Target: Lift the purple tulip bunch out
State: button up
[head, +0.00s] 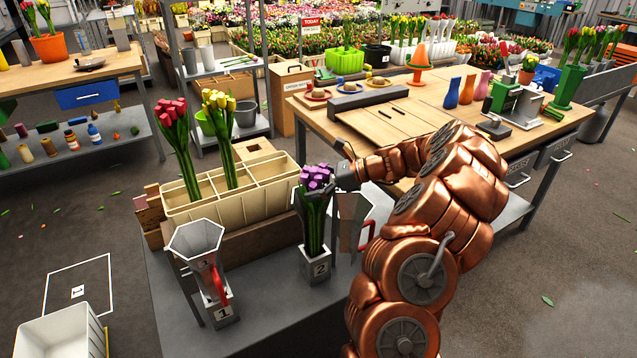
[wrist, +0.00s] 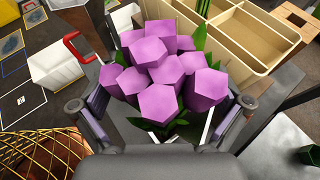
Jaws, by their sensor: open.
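The purple tulip bunch (head: 317,178) stands upright in the grey holder marked 2 (head: 315,265), with its green stems going down into it. My gripper (head: 338,176) is at the right side of the purple heads in the head view. In the wrist view the purple heads (wrist: 165,70) fill the middle, and the open fingers of my gripper (wrist: 162,104) lie to their left and right. Whether the fingers touch the bunch cannot be told. The stems are mostly hidden under the heads in the wrist view.
A cream divided crate (head: 185,212) behind left holds red tulips (head: 172,112) and yellow tulips (head: 218,100). A funnel-topped holder marked 1 (head: 222,312) stands front left. Another holder with a red handle (head: 365,235) is close on the right. A wooden workbench (head: 440,100) lies behind my arm.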

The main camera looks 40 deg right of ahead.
jog(key=c, duration=1.1)
jog(key=shift+r+p, duration=13.4)
jog(key=shift+r, duration=5.4)
